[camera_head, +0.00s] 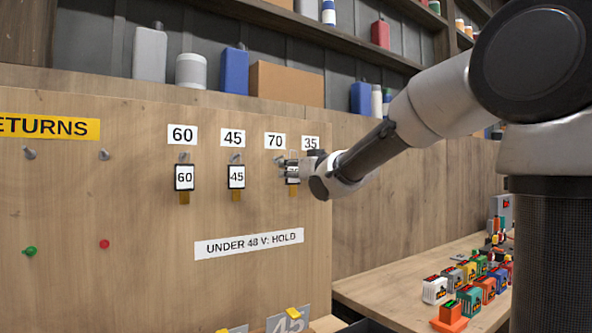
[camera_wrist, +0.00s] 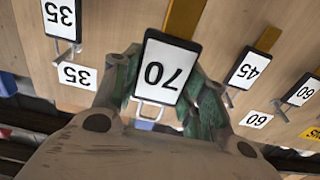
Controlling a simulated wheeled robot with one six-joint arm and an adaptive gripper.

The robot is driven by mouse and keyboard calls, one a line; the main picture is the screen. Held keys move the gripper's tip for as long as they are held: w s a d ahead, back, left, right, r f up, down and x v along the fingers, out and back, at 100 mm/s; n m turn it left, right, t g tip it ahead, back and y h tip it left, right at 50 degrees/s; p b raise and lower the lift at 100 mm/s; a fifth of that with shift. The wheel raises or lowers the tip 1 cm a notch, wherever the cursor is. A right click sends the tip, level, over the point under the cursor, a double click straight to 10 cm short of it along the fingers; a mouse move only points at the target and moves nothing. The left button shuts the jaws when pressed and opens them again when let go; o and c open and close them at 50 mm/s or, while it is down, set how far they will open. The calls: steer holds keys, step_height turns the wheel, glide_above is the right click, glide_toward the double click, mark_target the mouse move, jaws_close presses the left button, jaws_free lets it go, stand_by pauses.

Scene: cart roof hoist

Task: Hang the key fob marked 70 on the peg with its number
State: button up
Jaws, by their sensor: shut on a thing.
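The black-framed fob marked 70 (camera_wrist: 160,72) is held between the fingers of my gripper (camera_wrist: 158,85), its number upside down in the wrist view. Its wire loop (camera_wrist: 149,111) shows at its lower edge there, and a brass tag at its other end. In the head view my gripper (camera_head: 291,170) is at the board just under the 70 label (camera_head: 275,141). The peg (camera_head: 279,160) below that label shows slightly left of the fob. Whether the loop is around the peg, I cannot tell. In the wrist view the 70 label and peg are hidden.
Fobs 60 (camera_head: 184,177) and 45 (camera_head: 236,177) hang on pegs to the left. Fob 35 (camera_wrist: 61,18) hangs close beside my gripper in the wrist view. Two bare pegs (camera_head: 30,153) are under the yellow RETURNS sign (camera_head: 50,127). A workbench (camera_head: 405,275) holds several coloured blocks.

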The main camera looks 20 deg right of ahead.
mark_target(275, 172)
steer(key=shift+f+x, duration=0.15)
steer(key=shift+x, duration=1.1)
steer(key=shift+f+x, duration=0.15)
steer(key=shift+x, duration=1.1)
steer(key=shift+f+x, duration=0.2)
steer(key=shift+x, duration=1.05)
steer(key=o, duration=1.2)
steer(key=shift+s, duration=0.1)
